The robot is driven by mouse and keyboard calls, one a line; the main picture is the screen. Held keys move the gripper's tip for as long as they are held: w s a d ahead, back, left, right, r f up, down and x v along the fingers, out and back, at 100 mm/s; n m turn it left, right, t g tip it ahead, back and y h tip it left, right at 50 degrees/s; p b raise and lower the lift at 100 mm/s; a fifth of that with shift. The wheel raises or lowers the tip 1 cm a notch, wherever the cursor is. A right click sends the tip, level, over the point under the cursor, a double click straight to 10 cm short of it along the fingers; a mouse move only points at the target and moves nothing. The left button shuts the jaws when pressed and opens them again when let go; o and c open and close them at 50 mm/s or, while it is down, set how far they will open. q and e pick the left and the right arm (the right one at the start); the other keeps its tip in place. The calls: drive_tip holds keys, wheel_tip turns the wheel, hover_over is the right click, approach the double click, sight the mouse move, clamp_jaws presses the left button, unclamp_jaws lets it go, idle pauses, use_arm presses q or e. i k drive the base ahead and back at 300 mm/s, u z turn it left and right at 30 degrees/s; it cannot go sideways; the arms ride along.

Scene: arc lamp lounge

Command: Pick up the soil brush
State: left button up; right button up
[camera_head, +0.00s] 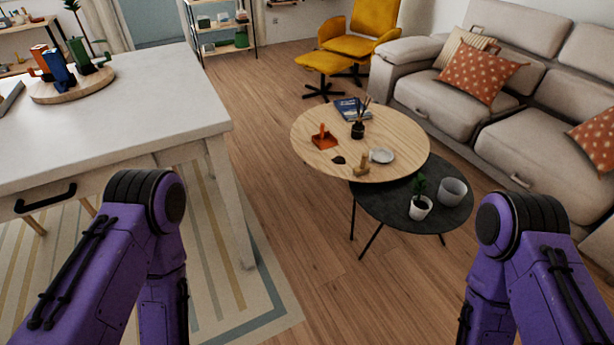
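On the round wooden coffee table (402,128) lies a small tan wooden item (361,166) near the front edge; it may be the soil brush, but it is too small to tell. A small orange-red item with an upright part (323,139) sits to its left and farther back; it looks like a small dustpan or tray, and I cannot tell if a brush is on it. A small dark item (338,160) lies between them. My purple arms come in at the lower left and lower right, well short of the table. Both grippers are out of frame.
The table also bears a white dish (382,156), a reed diffuser (358,131) and dark blue books (347,109). A lower black table (390,209) holds a potted plant (420,206) and a grey pot (452,191). A white table (150,105) stands left, a sofa (430,85) right.

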sight(363, 168)
drive_tip(key=z, duration=1)
drive_tip(key=i, duration=0.85)
drive_tip(key=z, duration=0.55)
drive_tip(key=i, duration=0.9)
drive_tip(key=u, duration=0.55)
drive_tip(key=i, duration=0.7)
drive_tip(key=u, duration=1.15)
drive_tip(key=i, duration=0.35)
drive_tip(key=u, duration=0.4)
